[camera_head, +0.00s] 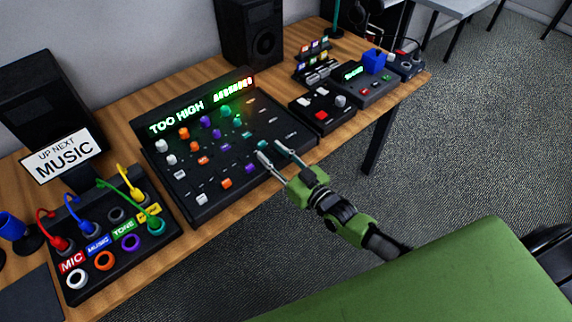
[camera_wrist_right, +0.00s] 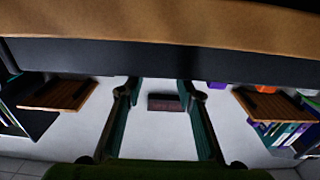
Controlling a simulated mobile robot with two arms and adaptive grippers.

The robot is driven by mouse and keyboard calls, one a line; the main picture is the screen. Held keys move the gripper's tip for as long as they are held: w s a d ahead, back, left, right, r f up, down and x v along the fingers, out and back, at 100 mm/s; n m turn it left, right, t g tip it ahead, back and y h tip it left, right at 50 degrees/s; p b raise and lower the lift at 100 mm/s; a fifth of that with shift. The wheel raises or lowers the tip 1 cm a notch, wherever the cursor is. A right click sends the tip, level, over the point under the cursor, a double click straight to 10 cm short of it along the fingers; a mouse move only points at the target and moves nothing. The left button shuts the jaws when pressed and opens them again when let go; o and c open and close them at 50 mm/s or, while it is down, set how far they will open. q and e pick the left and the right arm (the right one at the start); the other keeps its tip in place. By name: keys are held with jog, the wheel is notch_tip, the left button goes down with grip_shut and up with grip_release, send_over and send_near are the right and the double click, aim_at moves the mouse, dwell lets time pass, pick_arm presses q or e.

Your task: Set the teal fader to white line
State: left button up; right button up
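The black mixer (camera_head: 176,208) lies on the wooden table, with a lit green display reading "TOO HIGH". A small teal fader cap (camera_head: 262,144) sits near its front right edge, just beyond my right fingertips. Whether a finger touches it I cannot tell. A white line for this fader is too small to make out. My right gripper (camera_head: 270,150) is open, its two fingers apart at the mixer's front edge. In the right wrist view the open fingers (camera_wrist_right: 159,84) also stand apart, with no teal cap visible between them. My left gripper is not in view.
Orange (camera_head: 226,183) and purple (camera_head: 247,167) fader caps stand left of the teal one. A cable box (camera_head: 118,248) with coloured plugs is at the left. A small black button box (camera_head: 322,112) is close on the right. The floor before the table is open.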

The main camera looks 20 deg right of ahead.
jog(key=v, duration=0.6)
jog(key=shift+s, duration=0.25)
